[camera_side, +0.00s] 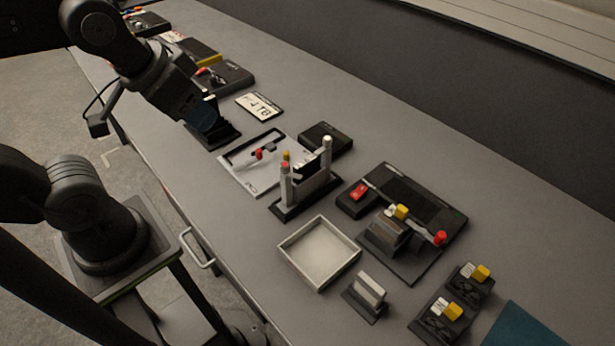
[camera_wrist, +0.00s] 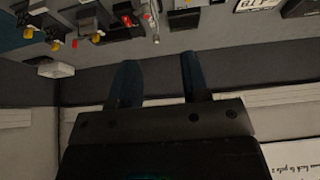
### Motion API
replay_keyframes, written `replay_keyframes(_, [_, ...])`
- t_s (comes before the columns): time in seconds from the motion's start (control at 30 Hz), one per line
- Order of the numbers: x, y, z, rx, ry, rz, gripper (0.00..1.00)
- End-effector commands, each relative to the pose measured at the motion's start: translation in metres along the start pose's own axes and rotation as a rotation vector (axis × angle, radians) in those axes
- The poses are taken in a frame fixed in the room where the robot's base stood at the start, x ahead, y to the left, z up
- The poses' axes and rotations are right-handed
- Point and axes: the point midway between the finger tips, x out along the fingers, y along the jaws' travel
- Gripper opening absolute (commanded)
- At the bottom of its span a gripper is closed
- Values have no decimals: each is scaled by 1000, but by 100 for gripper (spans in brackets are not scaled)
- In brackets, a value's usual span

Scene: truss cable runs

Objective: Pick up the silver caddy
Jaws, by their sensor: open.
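My gripper (camera_side: 207,118) is at the far left of the bench in the side view, above a dark block. In the wrist view its two fingers (camera_wrist: 158,75) stand apart with nothing between them. Two silver-grey blocks could be the caddy, and I cannot tell which. One (camera_side: 370,289) sits upright in a small dark holder at the near right.
A square pale tray (camera_side: 319,253) lies left of the near silver block. A dark rack (camera_side: 303,196) with upright light posts stands behind it. Black switch boxes (camera_side: 452,302) with yellow knobs are at the right. A white 4TB plate (camera_side: 260,107) lies near my gripper.

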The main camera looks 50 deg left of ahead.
Motion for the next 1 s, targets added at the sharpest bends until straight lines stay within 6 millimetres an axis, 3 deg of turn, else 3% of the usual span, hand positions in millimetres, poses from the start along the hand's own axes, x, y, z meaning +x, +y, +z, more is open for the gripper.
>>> replay_keyframes(0.47, [0,0,0,0,0,0,43])
replay_keyframes(0.7, [0,0,0,0,0,0,62])
replay_keyframes(1.0, [2,0,-5,0,-13,1,62])
